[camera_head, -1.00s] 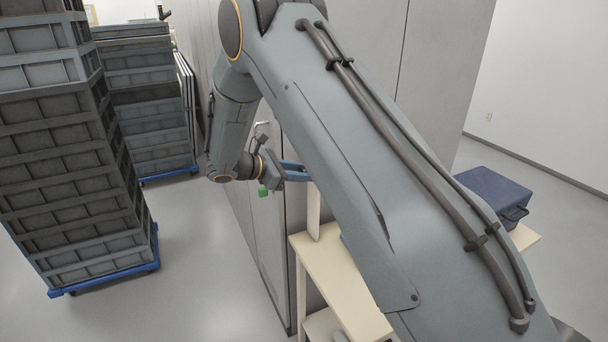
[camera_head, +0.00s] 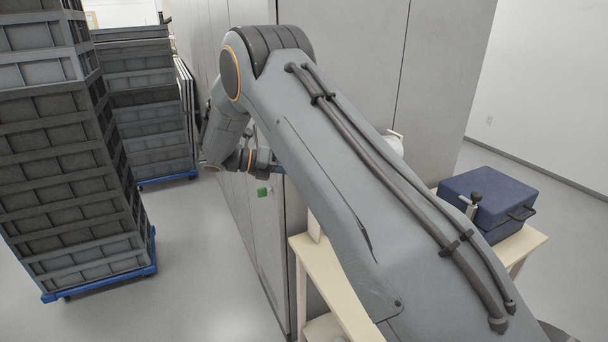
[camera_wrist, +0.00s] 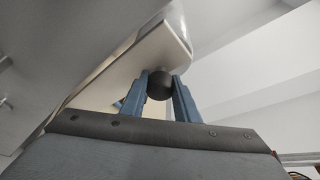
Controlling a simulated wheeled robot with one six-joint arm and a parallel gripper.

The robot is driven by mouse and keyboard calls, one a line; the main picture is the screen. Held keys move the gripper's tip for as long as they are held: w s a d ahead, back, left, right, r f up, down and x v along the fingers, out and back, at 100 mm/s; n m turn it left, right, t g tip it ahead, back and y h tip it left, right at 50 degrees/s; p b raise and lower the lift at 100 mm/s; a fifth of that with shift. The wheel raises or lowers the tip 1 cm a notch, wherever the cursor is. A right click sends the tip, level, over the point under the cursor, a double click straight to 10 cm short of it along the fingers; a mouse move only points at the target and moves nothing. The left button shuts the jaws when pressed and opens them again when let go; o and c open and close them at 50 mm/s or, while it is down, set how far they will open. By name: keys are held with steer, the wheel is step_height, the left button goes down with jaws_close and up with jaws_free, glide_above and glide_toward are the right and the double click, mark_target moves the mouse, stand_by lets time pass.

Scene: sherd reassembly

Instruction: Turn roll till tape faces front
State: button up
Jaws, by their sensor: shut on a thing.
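In the wrist view, my gripper (camera_wrist: 160,85) has its two blue fingers on either side of a dark, rounded thing (camera_wrist: 160,86) and is shut on it. I cannot tell whether this is the roll or a knob. A pale panel with a rounded corner (camera_wrist: 158,52) lies just behind it. In the head view the gripper is mostly hidden behind my arm. No tape or marking on a roll can be made out in either view.
A blue case (camera_head: 487,198) sits on a pale wooden table (camera_head: 530,240) at right. Tall stacks of grey crates (camera_head: 75,150) on blue dollies stand at left. A grey cabinet (camera_head: 350,60) rises behind my arm. The floor between crates and cabinet is clear.

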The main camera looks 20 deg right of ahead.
steer(key=n+g+h+b, duration=0.1)
steer(key=n, duration=0.1)
steer(key=n+b, duration=0.1)
steer(key=n, duration=0.1)
steer(key=shift+n+g+h, duration=0.3)
steer(key=shift+g+h, duration=0.1)
steer(key=shift+b, duration=0.35)
steer(key=o, duration=1)
steer(key=shift+o, duration=0.2)
steer(key=b+v, duration=0.3)
steer(key=v, duration=0.4)
steer(key=shift+a, duration=0.4)
steer(key=shift+w+a, duration=0.1)
